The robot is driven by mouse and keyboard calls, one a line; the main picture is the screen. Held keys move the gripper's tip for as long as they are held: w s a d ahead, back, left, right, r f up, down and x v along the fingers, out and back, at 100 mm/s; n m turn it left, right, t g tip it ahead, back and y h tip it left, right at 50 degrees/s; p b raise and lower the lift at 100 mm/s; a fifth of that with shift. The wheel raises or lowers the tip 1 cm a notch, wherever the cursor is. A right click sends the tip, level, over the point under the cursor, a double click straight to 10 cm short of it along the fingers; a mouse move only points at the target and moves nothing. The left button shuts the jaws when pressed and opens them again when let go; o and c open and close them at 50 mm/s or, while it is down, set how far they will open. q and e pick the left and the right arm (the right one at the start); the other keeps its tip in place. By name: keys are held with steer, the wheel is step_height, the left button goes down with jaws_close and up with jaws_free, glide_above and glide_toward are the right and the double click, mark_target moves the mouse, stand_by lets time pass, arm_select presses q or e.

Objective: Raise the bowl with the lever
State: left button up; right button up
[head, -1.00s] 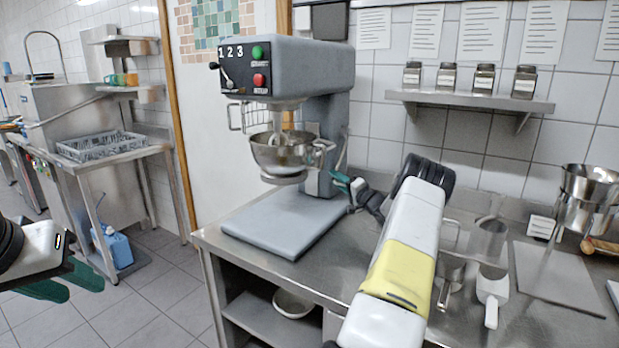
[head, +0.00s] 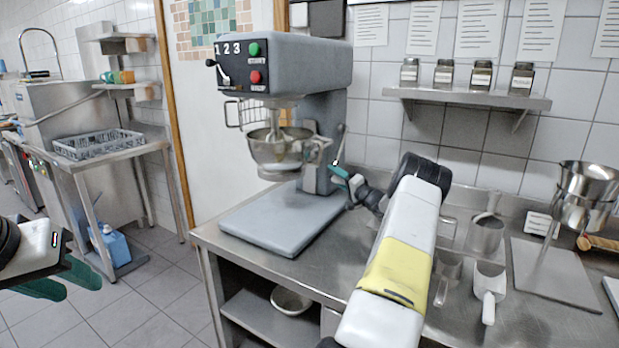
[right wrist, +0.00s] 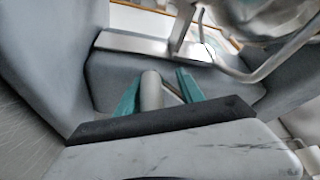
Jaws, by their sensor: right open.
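The grey mixer (head: 290,65) stands on the steel counter. Its steel bowl (head: 270,152) hangs under the head around the whisk, above the grey base. The thin lever (head: 340,138) rises at the right side of the mixer's column, nearly upright. My right gripper (head: 338,172) is open beside the column, low by the lever. In the right wrist view, a light grey rounded rod (right wrist: 151,92) stands between its green fingers; I cannot tell whether they touch it. My left gripper (head: 68,284) is open and empty over the floor at the left, away from the mixer.
A wall shelf with jars (head: 465,98) is behind my right arm. Steel scoops (head: 488,290), a jug (head: 485,235) and a sieve stand (head: 580,195) occupy the counter's right side.

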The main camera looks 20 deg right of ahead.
step_height(320, 180, up, 4)
steer(key=shift+s+f, duration=0.1)
steer(key=shift+s, duration=0.05)
steer(key=s+a+r, duration=0.1)
steer(key=s+a, duration=0.8)
steer(key=s, duration=0.4)
